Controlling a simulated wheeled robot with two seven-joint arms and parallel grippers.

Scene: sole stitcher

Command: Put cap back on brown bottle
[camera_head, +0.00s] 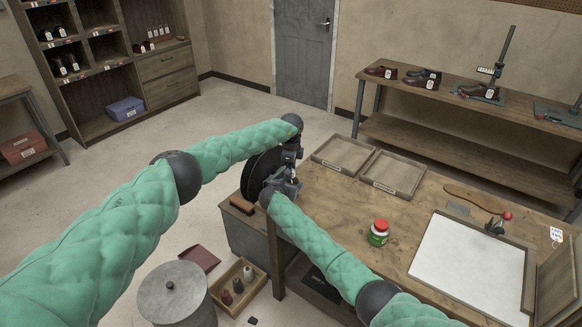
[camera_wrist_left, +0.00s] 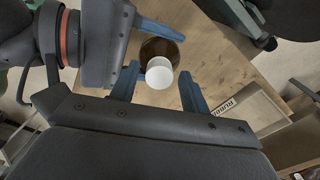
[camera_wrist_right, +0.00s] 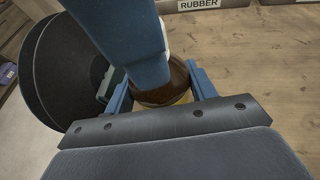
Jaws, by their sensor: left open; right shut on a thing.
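The brown bottle (camera_wrist_right: 168,84) is between the blue fingers of my right gripper (camera_wrist_right: 158,80), which is shut on it. The bottle also shows in the left wrist view (camera_wrist_left: 160,47). A white cap (camera_wrist_left: 159,77) shows at the top of the bottle, between the spread fingers of my left gripper (camera_wrist_left: 158,70). My left gripper is open, and whether it touches the cap cannot be told. In the head view the two grippers meet near the bench's left end, where the bottle and cap are too small or hidden to make out.
The wooden bench (camera_head: 330,205) holds a green jar with a red lid (camera_head: 378,234), two shallow trays (camera_head: 385,186) and a white board (camera_head: 470,262). A large black disc (camera_head: 262,168) stands close behind the grippers. The bench's middle is mostly clear.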

